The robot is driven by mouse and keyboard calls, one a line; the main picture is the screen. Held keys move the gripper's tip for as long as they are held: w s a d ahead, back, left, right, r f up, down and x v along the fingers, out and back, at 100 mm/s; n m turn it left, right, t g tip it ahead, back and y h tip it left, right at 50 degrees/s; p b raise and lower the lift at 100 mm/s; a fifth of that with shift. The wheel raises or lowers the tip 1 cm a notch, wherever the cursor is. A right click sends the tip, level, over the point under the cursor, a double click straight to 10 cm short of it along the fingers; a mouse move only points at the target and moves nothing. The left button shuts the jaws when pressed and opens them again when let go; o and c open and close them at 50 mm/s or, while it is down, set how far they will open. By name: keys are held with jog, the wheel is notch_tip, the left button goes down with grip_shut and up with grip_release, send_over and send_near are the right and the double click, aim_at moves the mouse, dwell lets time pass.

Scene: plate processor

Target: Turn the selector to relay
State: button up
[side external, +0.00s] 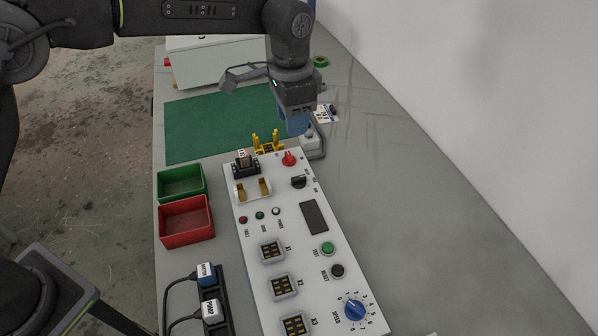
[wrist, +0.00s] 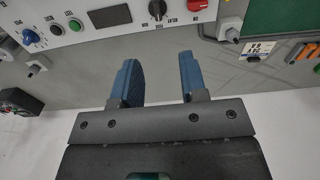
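A black selector knob (side external: 298,182) sits on the white control panel (side external: 283,222), below a red rotary knob (side external: 289,158). In the wrist view the black knob (wrist: 157,9) is at the top edge, beside the red knob (wrist: 197,4).
A blue speed knob (side external: 355,309), green button (side external: 327,248) and black button (side external: 337,271) are on the panel. A grey fixture (side external: 312,146) stands near my gripper. Green (side external: 181,182) and red (side external: 186,219) bins stand left.

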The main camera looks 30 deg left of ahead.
aim_at(299, 177)
jog(key=f, duration=1)
jog(key=d+f, duration=0.1)
jog(key=f, duration=0.4)
jog(key=shift+w+f, duration=0.1)
jog(key=shift+w, duration=0.1)
jog(key=shift+c, duration=0.3)
grip_shut()
